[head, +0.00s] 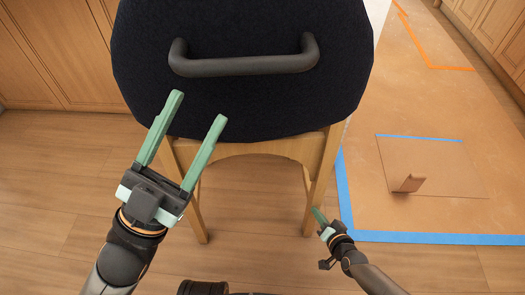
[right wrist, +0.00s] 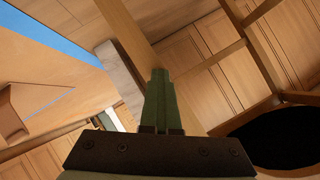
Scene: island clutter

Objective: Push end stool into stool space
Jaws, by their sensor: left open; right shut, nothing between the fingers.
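The stool (head: 240,108) stands right in front of me in the head view, its dark padded back towards me with a black bar handle (head: 245,65) across it. Its wooden frame and legs show below. My left gripper (head: 199,105) is open and empty, fingers pointing up at the lower left of the back; contact cannot be told. My right gripper (head: 317,211) is shut and empty, low beside the stool's right leg (head: 310,205). In the right wrist view its closed fingers (right wrist: 160,75) are close to a wooden leg (right wrist: 132,38). The stool space cannot be made out.
Wooden cabinets (head: 50,50) stand at the back left, more at the upper right. Bare wood floor lies to the left.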

